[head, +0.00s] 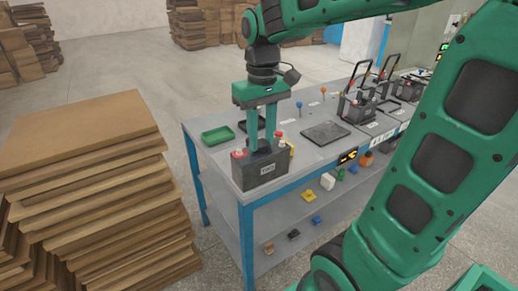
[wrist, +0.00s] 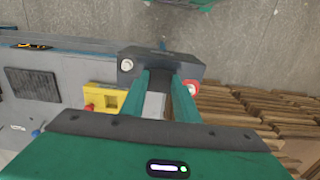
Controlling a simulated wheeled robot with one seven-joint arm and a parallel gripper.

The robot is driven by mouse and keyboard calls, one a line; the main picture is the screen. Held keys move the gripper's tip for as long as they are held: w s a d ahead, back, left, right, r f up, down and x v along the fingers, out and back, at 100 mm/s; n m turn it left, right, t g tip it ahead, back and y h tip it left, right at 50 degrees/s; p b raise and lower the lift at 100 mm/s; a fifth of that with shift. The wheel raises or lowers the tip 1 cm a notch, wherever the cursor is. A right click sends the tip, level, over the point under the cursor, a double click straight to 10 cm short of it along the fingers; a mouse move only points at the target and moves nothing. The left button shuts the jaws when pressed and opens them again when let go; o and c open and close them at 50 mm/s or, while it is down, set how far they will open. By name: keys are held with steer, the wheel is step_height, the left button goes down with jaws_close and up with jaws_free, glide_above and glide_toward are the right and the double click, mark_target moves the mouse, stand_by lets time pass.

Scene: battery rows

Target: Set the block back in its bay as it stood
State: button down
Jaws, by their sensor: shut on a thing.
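In the wrist view the block (wrist: 160,64) sits between my green fingers (wrist: 166,85). A flat dark pad (head: 325,133) on the bench, which looks like an empty bay, lies to the right; it also shows in the wrist view (wrist: 33,84).
A yellow box with a red knob (wrist: 108,102) stands close beside the block. A green tray (head: 217,135) lies behind left. Batteries with raised handles (head: 357,108) stand farther along the bench (head: 308,157). Stacked boards (head: 90,140) rise at left. Small items lie on the lower shelf.

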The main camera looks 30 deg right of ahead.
steer(key=w+d+f, duration=0.5)
steer(key=w+f, duration=0.4)
steer(key=f, duration=0.1)
steer(key=shift+d+f, duration=0.35)
steer(key=shift+w, duration=0.1)
steer(key=c, duration=1.4)
jaws_free()
steer(key=shift+f, duration=0.1)
steer(key=shift+o, duration=0.2)
